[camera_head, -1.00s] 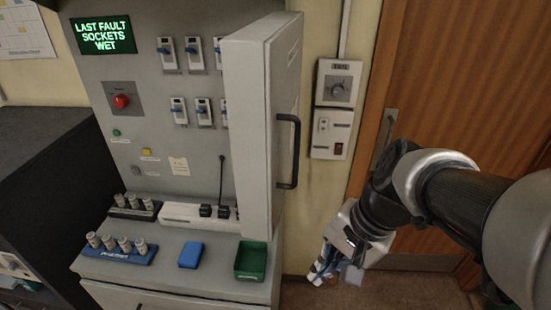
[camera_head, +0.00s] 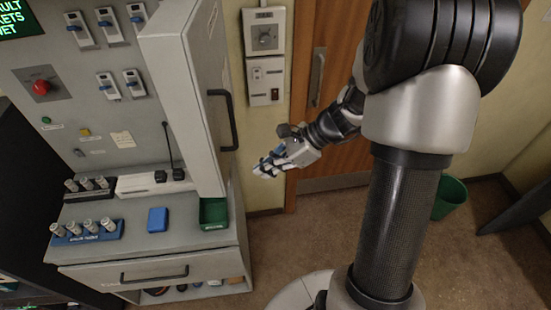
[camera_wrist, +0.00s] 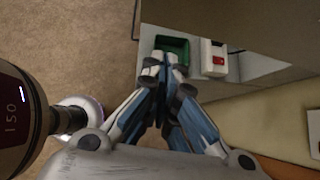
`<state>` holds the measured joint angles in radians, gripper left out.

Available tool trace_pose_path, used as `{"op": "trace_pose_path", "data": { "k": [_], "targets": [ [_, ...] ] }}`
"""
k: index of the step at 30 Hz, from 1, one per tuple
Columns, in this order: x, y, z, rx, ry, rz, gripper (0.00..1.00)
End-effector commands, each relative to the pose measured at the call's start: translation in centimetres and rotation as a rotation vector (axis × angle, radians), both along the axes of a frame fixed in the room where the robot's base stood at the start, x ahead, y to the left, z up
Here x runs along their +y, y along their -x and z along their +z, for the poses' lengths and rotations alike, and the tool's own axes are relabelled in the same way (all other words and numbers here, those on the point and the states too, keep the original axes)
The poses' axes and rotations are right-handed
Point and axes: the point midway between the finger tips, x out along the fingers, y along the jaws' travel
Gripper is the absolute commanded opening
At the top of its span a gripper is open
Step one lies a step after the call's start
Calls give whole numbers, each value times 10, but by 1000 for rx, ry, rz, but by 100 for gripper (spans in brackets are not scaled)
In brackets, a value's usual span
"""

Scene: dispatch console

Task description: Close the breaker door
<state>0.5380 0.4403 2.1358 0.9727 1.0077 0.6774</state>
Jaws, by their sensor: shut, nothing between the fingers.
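The breaker door (camera_head: 185,100) is a light grey panel with a black bar handle (camera_head: 226,120). In the head view it stands open, swung out from the front of the grey console. My gripper (camera_head: 262,172) is shut and empty, to the right of the door and a little below its handle, apart from both. In the wrist view my gripper's fingers (camera_wrist: 160,75) are together, pointing toward the console ledge. The door handle cannot be made out there.
A green tray (camera_head: 213,212) and a blue box (camera_head: 158,220) sit on the console ledge, with fuse-like cylinders (camera_head: 90,226) at the left. A drawer (camera_head: 155,274) is below. A wall thermostat box (camera_head: 264,38) and wooden door are behind. A green bin (camera_head: 450,196) stands right.

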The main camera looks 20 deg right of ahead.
Motion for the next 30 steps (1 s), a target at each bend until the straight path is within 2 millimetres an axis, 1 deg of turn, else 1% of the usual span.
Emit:
{"op": "trace_pose_path", "data": {
  "k": [1, 5, 9, 12, 17, 26, 30],
  "targets": [
    [9, -2, -10, 5, -1, 4, 0],
    [26, -9, -28, 4, -1, 3, 0],
    [46, -17, -25, 0, 2, 5, 0],
    [55, -21, -25, -1, 2, 3, 0],
    [61, -23, -25, 0, 2, 2, 0],
    [61, -24, -25, -1, 2, 1, 0],
    [66, -25, -26, -2, 3, -7, 0]
  ]
}}
